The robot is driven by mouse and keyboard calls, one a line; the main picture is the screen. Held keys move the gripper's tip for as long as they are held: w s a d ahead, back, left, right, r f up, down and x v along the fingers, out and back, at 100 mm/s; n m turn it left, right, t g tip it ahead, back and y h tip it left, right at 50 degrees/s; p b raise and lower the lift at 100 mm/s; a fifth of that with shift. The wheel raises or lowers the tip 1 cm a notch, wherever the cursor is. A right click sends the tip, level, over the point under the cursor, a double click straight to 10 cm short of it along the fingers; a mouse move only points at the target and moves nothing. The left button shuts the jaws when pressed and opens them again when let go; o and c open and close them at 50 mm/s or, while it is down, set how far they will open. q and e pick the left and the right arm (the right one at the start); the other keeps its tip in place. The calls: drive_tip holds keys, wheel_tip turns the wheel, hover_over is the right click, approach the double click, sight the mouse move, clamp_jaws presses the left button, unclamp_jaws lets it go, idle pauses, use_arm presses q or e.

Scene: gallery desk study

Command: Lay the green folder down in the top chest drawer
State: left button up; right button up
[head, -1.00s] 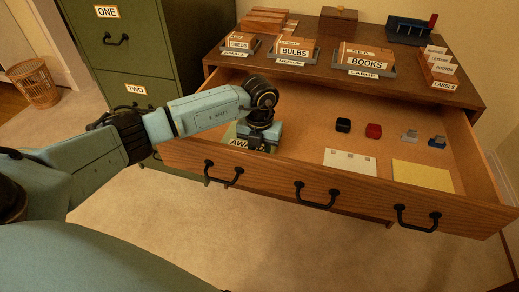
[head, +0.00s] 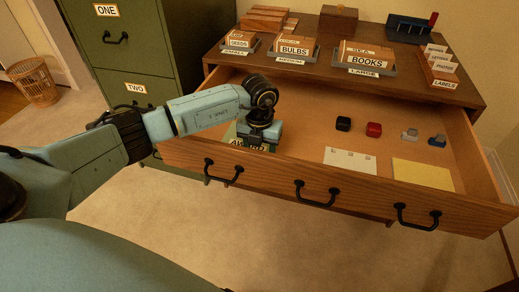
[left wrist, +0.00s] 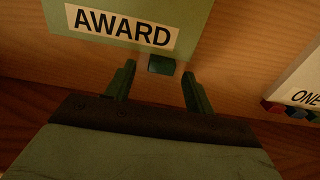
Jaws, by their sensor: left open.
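The green folder, labelled AWARD, lies in the open top chest drawer (head: 318,192) at its left end. In the head view only a part of the green folder (head: 232,140) shows beside my left gripper (head: 258,146), which hides the rest. In the left wrist view the folder (left wrist: 190,22) lies on the wooden drawer floor, its tab between or just beyond the fingertips. My left gripper (left wrist: 155,85) is open, with a finger on each side of the tab. My right gripper is in neither view.
The drawer also holds a white card (head: 350,161), a yellow pad (head: 423,174), and black (head: 343,124), red (head: 374,129), grey (head: 410,135) and blue (head: 437,141) small items. Card trays stand on the chest top (head: 320,75). A green cabinet (head: 125,50) stands left.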

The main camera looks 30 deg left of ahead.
use_arm(q)
drive_tip(key=shift+r, duration=0.25)
wheel_tip(320, 180, up, 13)
drive_tip(key=p, duration=0.4)
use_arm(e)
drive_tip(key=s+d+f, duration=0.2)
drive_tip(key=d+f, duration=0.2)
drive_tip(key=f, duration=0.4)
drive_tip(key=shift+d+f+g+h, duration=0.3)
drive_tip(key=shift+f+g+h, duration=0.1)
